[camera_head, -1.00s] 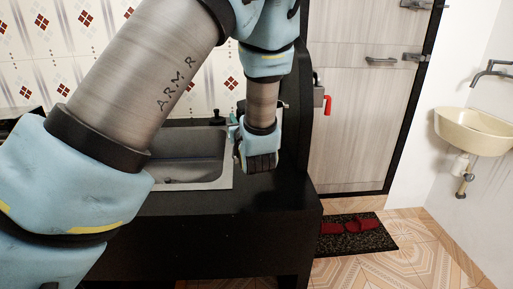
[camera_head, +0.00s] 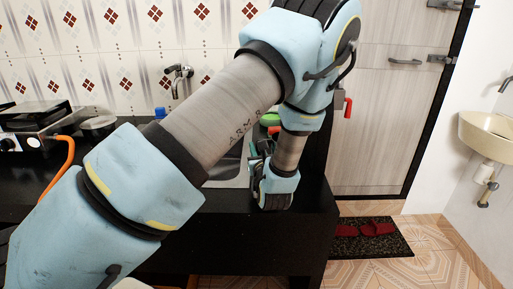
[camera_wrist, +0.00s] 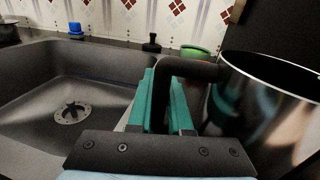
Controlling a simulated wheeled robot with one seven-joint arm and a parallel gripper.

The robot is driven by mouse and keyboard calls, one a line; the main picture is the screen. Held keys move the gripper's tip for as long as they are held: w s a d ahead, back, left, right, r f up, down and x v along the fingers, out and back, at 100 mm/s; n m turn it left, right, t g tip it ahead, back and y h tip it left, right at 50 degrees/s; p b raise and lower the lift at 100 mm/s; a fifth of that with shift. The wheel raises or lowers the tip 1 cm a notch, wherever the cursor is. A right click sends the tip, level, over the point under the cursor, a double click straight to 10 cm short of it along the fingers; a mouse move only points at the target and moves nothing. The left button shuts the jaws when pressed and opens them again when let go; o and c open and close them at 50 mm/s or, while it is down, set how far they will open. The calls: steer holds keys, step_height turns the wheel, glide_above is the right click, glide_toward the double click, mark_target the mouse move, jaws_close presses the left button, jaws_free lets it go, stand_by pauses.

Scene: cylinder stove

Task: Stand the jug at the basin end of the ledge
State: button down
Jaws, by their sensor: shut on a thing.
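The jug (camera_wrist: 262,105) is shiny metal with a black handle (camera_wrist: 188,68). It fills the right of the wrist view, upright or nearly so, to the right of the sink basin. My gripper (camera_wrist: 164,98) has its teal fingers shut on the handle. In the head view my gripper (camera_head: 258,158) is low over the right end of the black counter ledge (camera_head: 235,222); the arm hides the jug there. The sink basin (camera_wrist: 35,85) is grey and empty, with a round drain. Whether the jug's base touches the ledge is hidden.
A green bowl (camera_wrist: 195,51), a dark bottle (camera_wrist: 152,43) and a blue-capped item (camera_wrist: 75,29) stand behind the basin. A tap (camera_head: 179,77) is on the tiled wall. A stove (camera_head: 30,135) with an orange hose is at left. A cream washbasin (camera_head: 488,130) hangs at far right.

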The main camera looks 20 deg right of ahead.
steer(key=shift+f, duration=0.2)
steer(key=c, duration=0.8)
jaws_free()
steer(key=shift+c, duration=0.2)
